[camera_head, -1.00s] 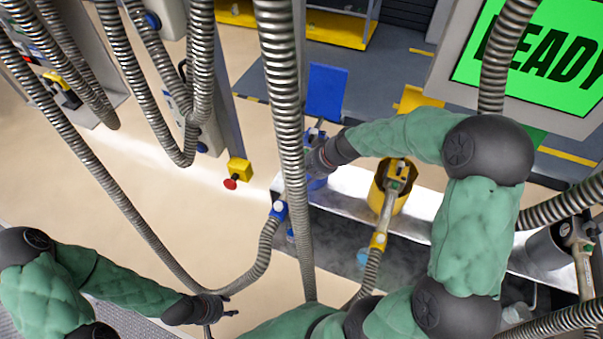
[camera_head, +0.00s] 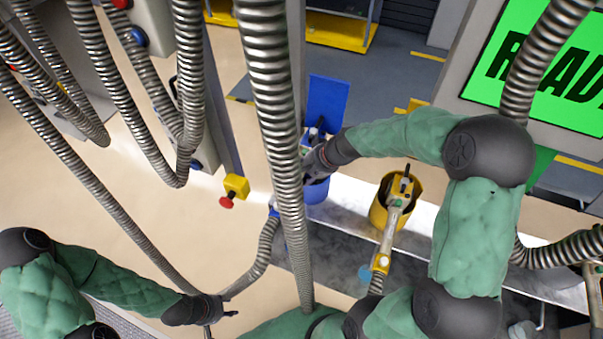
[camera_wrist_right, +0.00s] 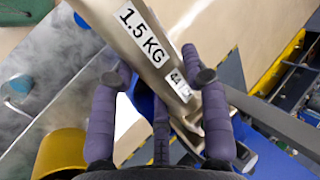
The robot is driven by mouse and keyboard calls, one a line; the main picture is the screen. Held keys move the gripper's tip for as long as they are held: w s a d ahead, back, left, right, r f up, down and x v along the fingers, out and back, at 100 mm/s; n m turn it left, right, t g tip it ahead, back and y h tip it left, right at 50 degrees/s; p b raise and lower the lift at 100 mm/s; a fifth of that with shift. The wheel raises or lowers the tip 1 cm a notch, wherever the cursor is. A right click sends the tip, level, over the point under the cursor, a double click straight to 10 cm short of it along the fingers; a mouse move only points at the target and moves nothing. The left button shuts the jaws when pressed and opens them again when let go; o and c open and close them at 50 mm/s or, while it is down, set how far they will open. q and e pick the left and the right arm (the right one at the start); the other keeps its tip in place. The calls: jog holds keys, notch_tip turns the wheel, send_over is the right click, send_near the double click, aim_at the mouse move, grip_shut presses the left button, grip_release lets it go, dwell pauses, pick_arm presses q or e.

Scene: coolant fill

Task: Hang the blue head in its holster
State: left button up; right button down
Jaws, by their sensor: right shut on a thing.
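The blue head is a pale metal nozzle body with a "1.5 KG" label (camera_wrist_right: 150,35) in the right wrist view. My right gripper (camera_wrist_right: 160,95) has its dark fingers on both sides of it, shut on it. In the head view my right gripper (camera_head: 312,168) is at the blue holster (camera_head: 317,190), a cup with a blue panel (camera_head: 327,102) behind it. The head's blue collar (camera_head: 274,207) shows left of a hanging hose, which hides much of the head. I cannot tell whether the head is inside the cup. My left gripper (camera_head: 222,308) is open and empty at lower left.
A yellow holster (camera_head: 379,212) with its own head (camera_head: 392,215) stands to the right. Thick metal hoses (camera_head: 275,110) hang across the view. A yellow box with a red button (camera_head: 234,188) is left of the blue holster. A green screen (camera_head: 555,60) is upper right.

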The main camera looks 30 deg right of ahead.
jog(key=shift+s+f+b, duration=0.1)
jog(key=shift+f+b, duration=2.65)
jog(key=shift+f, duration=0.15)
dwell(0.4)
jog(key=shift+f+b, duration=1.85)
jog(key=shift+b, duration=0.2)
dwell(0.3)
jog(key=c, duration=0.5)
grip_release()
jog(key=shift+c, duration=0.2)
jog(key=v, duration=1.2)
